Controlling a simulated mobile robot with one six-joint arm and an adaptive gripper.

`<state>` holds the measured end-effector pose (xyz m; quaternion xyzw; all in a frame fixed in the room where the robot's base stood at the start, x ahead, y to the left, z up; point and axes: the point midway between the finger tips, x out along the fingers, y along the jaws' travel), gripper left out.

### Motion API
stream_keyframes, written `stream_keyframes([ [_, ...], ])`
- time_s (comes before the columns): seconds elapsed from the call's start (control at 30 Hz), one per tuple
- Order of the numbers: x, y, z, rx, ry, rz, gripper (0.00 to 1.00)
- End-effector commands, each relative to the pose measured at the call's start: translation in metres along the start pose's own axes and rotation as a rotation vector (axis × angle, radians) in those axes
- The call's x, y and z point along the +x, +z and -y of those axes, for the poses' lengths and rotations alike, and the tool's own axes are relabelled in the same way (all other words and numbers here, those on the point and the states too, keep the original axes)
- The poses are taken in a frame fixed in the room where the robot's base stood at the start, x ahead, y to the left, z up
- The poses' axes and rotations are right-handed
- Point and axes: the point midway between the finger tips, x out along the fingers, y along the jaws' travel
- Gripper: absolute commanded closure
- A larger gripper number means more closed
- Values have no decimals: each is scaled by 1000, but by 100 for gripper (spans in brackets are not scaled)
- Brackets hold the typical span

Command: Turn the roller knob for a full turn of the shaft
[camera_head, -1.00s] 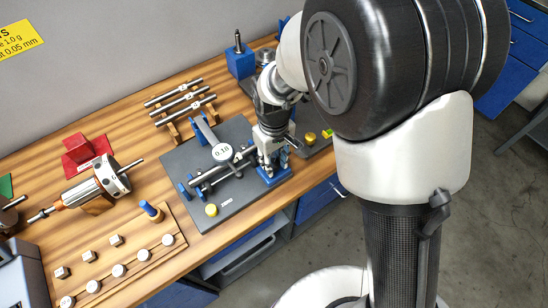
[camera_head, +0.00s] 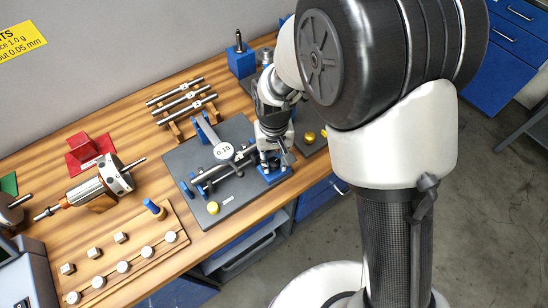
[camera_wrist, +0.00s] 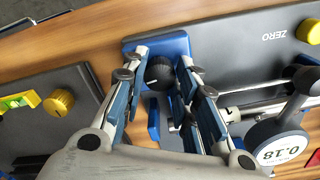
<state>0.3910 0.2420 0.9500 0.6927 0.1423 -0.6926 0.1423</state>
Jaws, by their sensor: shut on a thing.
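The black ribbed roller knob (camera_wrist: 158,72) sits at a blue block (camera_wrist: 150,47) on the dark fixture plate in the wrist view. My gripper (camera_wrist: 160,73) has its blue-padded fingers on either side of the knob, shut on it. In the head view my gripper (camera_head: 271,164) reaches down to the fixture's right end, and the knob is hidden there. The metal shaft (camera_head: 215,171) lies across the blue supports of the fixture plate (camera_head: 240,196). A dial gauge (camera_head: 223,151) stands over the shaft; it reads 0.18 in the wrist view (camera_wrist: 282,148).
Spare shafts (camera_head: 181,101) lie on a rack behind. A rotor (camera_head: 102,183) and a wooden weight tray (camera_head: 150,254) are to the left.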

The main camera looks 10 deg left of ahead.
Motion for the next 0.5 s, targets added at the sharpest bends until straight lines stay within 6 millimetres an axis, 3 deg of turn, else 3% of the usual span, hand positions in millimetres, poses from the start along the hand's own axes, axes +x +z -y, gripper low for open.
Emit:
stream_keyframes([
  [0.23, 0, 0, 0, -1, 0, -1, 97],
  [0.27, 0, 0, 0, -1, 0, -1, 72],
  [0.5, 0, 0, 0, -1, 0, 0, 55],
])
